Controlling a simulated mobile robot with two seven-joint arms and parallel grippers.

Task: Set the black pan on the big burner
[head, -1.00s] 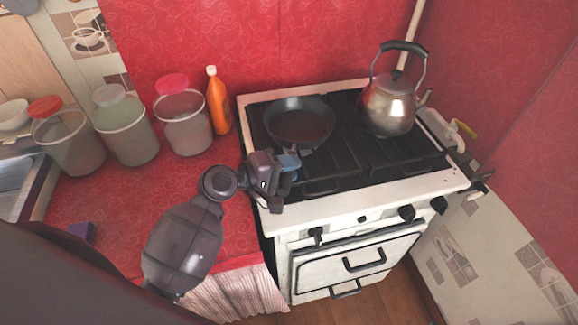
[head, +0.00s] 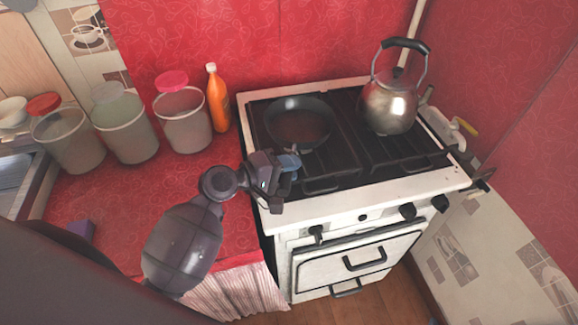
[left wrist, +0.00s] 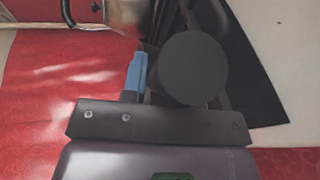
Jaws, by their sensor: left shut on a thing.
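The black pan (head: 299,124) is over the back left part of the stove top, its handle pointing toward the front. I cannot tell whether it rests on the grate or is slightly above it. My left gripper (head: 290,166) is at the stove's left edge, shut on the pan's handle; its blue finger shows. In the left wrist view a dark round shape (left wrist: 193,68), seemingly the handle's end, is beside the blue finger (left wrist: 135,74). The burner under the pan is hidden, so its size cannot be told. My right gripper is not in view.
A metal kettle (head: 391,105) stands on the stove's back right. The front grates of the white stove (head: 350,208) are clear. An orange bottle (head: 217,98) and lidded jars (head: 182,120) stand on the red counter left of the stove. Red walls rise behind and at right.

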